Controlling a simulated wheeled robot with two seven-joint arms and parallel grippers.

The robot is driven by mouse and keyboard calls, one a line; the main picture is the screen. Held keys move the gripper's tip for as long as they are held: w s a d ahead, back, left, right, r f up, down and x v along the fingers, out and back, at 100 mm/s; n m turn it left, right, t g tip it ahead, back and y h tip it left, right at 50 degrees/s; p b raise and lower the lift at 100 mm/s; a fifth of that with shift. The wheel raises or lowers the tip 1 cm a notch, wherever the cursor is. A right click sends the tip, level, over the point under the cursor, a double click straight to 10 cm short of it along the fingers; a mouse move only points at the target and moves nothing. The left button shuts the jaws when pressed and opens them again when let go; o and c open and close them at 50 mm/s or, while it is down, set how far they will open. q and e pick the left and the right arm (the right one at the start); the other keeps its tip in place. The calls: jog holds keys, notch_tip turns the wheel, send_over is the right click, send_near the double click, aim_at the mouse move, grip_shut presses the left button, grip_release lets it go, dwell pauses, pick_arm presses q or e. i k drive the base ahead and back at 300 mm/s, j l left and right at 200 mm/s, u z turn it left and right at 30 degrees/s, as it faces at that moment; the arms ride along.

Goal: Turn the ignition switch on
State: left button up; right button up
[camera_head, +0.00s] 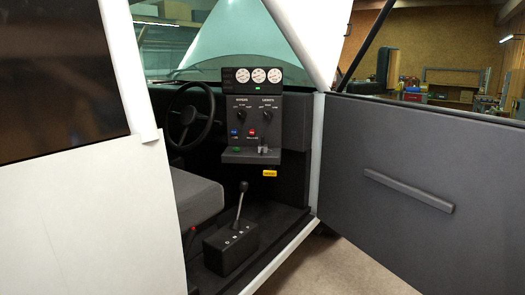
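The truck cab's black control panel (252,108) stands right of the steering wheel (190,115). It carries three white round gauges, two labelled rotary knobs, a blue button (234,133) and a red button (252,133). A ledge (240,156) juts out below, with small grey switch-like parts (263,148) at its right. A yellow tag (270,173) hangs under them. The labels are too small to read surely, so I cannot tell which control is the ignition switch or its position. Neither of my grippers is in view.
The dark door (430,170) stands open at the right, with a grab bar (408,190). A gear lever (240,205) rises from its box (230,245) on the cab floor. A grey seat (196,198) is left of it. The white body panel fills the left.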

aim_at(261, 149)
jog(key=i+l, duration=0.25)
jog(key=i, duration=0.3)
jog(key=i+l+u, duration=0.15)
jog(key=i+l, duration=0.15)
jog(key=i, duration=0.25)
jog(key=i+l, duration=0.35)
jog(key=i, duration=0.2)
jog(key=i+l+u, duration=0.1)
jog(key=i+l, duration=0.2)
jog(key=i, duration=0.25)
